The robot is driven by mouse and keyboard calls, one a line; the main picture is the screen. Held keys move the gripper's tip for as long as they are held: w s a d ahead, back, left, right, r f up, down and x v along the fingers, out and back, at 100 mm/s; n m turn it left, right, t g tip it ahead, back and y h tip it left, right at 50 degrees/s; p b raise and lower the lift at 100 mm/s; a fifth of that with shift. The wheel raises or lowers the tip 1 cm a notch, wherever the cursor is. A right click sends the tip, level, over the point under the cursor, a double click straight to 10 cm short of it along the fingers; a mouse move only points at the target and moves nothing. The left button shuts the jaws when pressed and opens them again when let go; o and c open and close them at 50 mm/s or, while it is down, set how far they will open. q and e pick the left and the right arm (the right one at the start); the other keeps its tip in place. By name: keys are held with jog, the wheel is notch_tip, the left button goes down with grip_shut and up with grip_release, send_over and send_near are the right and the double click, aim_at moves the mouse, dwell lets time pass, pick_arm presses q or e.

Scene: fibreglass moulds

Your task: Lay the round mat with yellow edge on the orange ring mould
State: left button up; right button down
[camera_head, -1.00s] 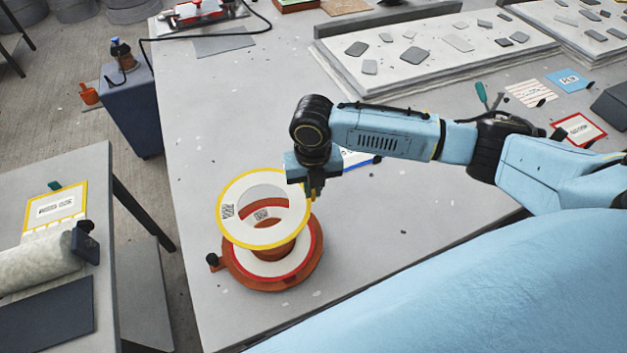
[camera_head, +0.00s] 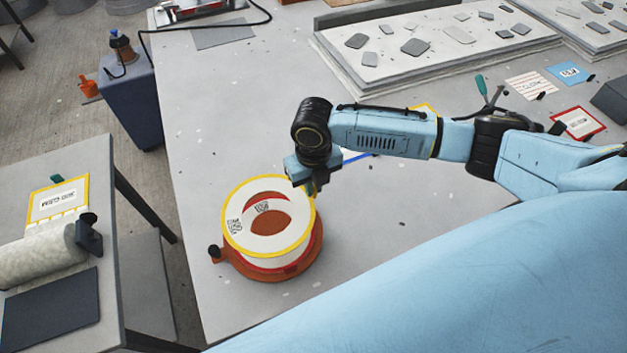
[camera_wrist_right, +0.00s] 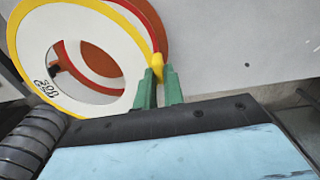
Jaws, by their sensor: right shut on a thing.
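The round mat with yellow edge (camera_head: 238,233) is a white ring with printed marks, held above the orange ring mould (camera_head: 312,252) in the head view. A white mat with red edge lies on the mould, largely hidden under the yellow-edged mat. My right gripper (camera_head: 313,190) is shut on the yellow-edged mat's right rim. In the right wrist view, its green fingers (camera_wrist_right: 160,88) pinch the yellow edge (camera_wrist_right: 158,66); the red-edged mat and orange mould show behind. The two mats overlap in the head view, and whether they touch is unclear. My left gripper is not in view.
The grey table (camera_head: 400,245) is clear to the right of the mould. A black knob (camera_head: 214,251) sticks out at the mould's left. A slab with grey pieces (camera_head: 375,70) stands at the back. A red-edged sheet (camera_head: 578,123) lies far right.

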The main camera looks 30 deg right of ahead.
jog(key=shift+f+b, duration=2.35)
jog(key=shift+f, duration=2.5)
jog(key=c, duration=1.4)
grip_release()
jog(key=shift+c, duration=0.2)
notch_tip(320, 180, up, 13)
jog(key=shift+r, duration=0.2)
jog(key=shift+s, duration=0.1)
